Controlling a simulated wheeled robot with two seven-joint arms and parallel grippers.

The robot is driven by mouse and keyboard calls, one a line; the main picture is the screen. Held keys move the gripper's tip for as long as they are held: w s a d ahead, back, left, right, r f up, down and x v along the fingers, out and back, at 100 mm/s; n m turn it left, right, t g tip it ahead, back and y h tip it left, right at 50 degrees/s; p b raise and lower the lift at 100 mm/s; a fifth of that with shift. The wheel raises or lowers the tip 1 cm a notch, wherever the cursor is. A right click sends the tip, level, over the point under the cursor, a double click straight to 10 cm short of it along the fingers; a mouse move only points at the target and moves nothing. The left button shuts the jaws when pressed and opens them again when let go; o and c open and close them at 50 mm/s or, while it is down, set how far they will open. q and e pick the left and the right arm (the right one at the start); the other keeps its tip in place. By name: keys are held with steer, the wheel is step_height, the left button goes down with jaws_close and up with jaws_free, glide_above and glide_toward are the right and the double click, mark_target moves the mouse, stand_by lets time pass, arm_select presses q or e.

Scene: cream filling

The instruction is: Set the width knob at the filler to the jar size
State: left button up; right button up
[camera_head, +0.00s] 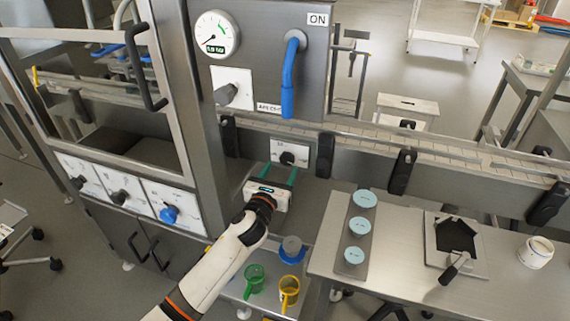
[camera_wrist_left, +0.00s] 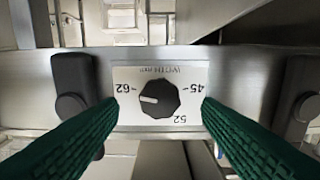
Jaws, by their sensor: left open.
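The width knob (camera_head: 287,158) is a dark round knob on a white plate, set in the grey rail below the filler panel. In the left wrist view the knob (camera_wrist_left: 160,98) appears upside down, with marks 62, 52 and 45. Its white pointer line points left, toward the 62 side. My left gripper (camera_head: 281,175) is open in front of the plate. Its green fingers (camera_wrist_left: 153,100) stand wide apart on either side of the knob, apparently not touching it. A white open jar (camera_head: 536,252) stands on the right table; I see no size on it.
The filler panel above carries a gauge (camera_head: 215,35), another knob (camera_head: 226,95) and a blue lever (camera_head: 289,78). Black clamps (camera_wrist_left: 72,98) flank the plate.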

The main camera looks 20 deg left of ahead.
mark_target(286, 162)
arm_select(q)
steer(key=shift+w+d, duration=0.1)
steer(key=shift+w, duration=2.05)
steer(key=shift+c, duration=0.5)
steer(key=c, duration=0.9)
